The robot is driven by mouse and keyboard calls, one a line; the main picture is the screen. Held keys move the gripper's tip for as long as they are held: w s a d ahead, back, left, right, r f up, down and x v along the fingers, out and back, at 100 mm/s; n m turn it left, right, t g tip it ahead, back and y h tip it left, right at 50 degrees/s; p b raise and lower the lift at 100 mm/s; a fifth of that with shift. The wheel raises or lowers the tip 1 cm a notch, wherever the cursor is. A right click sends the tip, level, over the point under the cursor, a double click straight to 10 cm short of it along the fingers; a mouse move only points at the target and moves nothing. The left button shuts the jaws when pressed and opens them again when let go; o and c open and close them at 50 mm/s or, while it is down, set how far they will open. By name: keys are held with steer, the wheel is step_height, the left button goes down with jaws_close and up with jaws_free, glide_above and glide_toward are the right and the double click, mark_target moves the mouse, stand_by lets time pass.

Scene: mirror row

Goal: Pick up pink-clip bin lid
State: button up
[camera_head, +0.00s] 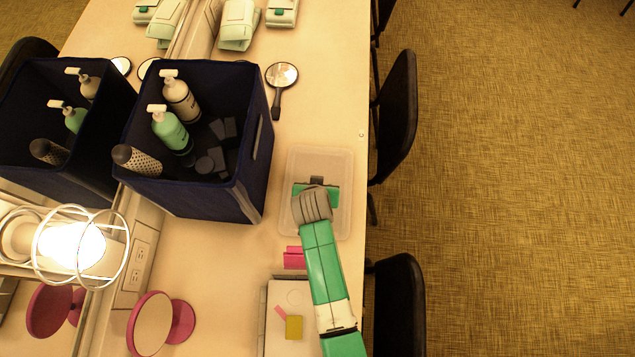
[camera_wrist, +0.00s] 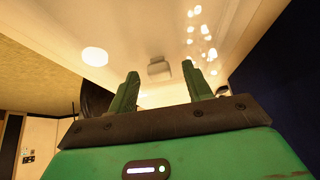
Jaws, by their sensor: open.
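A clear, pale rectangular bin lid (camera_head: 333,165) lies at the right edge of the counter in the head view. In the wrist view its glossy surface (camera_wrist: 115,22) fills much of the upper picture, with a small grey grip (camera_wrist: 159,69) on it. My gripper (camera_head: 316,184) is over the lid's middle, hiding part of it. In the wrist view my gripper (camera_wrist: 162,82) is open, its two green fingers apart with the grip seen between and beyond them. Contact cannot be told. A pink piece (camera_head: 294,257) shows below the lid; whether it is attached is unclear.
A dark blue bin (camera_head: 255,170) with bottles and a brush stands left of the lid. A hand mirror (camera_head: 281,76) lies above. Dark chairs (camera_head: 398,120) stand along the counter's right edge.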

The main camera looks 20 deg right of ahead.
steer(key=c, duration=1.1)
